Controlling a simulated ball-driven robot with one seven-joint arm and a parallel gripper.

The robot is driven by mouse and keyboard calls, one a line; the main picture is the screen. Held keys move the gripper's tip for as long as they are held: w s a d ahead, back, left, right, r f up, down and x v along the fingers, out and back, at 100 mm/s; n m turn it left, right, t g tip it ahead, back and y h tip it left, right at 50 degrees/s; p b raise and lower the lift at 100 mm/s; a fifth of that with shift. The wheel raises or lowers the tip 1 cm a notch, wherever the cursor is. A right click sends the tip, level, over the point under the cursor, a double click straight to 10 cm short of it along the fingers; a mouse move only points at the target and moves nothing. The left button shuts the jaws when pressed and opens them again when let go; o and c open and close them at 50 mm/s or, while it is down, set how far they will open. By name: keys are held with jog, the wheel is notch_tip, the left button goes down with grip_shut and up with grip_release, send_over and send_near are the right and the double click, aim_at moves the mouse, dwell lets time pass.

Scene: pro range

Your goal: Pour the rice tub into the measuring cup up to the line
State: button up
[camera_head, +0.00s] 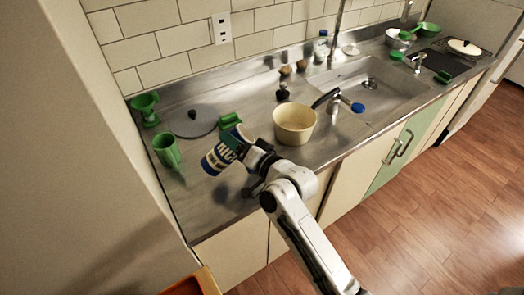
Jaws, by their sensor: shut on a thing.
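The rice tub (220,156), blue and white with lettering on its side, is held above the counter at the left and is tilted. My gripper (248,157) comes in from the right and is shut on the tub; its fingertips are partly hidden. A green cup with a handle (165,150), which looks like the measuring cup, stands upright on the counter to the left of the tub, apart from it. Its fill line and contents cannot be made out. No falling rice is visible.
A cream pot with a black handle (294,125) stands right of my gripper. A grey lid (193,121), a green funnel-like thing (145,107) and another green item (229,121) are behind. The sink (375,80) is farther right. The wall bounds the counter's back.

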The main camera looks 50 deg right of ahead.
jog(key=shift+d+r+m+t+b, duration=0.1)
jog(key=shift+r+m+t+b, duration=0.5)
jog(key=shift+m+b, duration=0.55)
dwell(3.0)
jog(key=shift+s+f+m+t+b, duration=0.1)
jog(key=shift+f+m+t+b, duration=0.25)
jog(key=shift+m+b, duration=0.6)
dwell(1.6)
jog(key=shift+s+d+r+m+b, duration=0.1)
jog(key=shift+s+d+m+b, duration=0.1)
jog(key=shift+d+m+b, duration=0.25)
dwell(0.9)
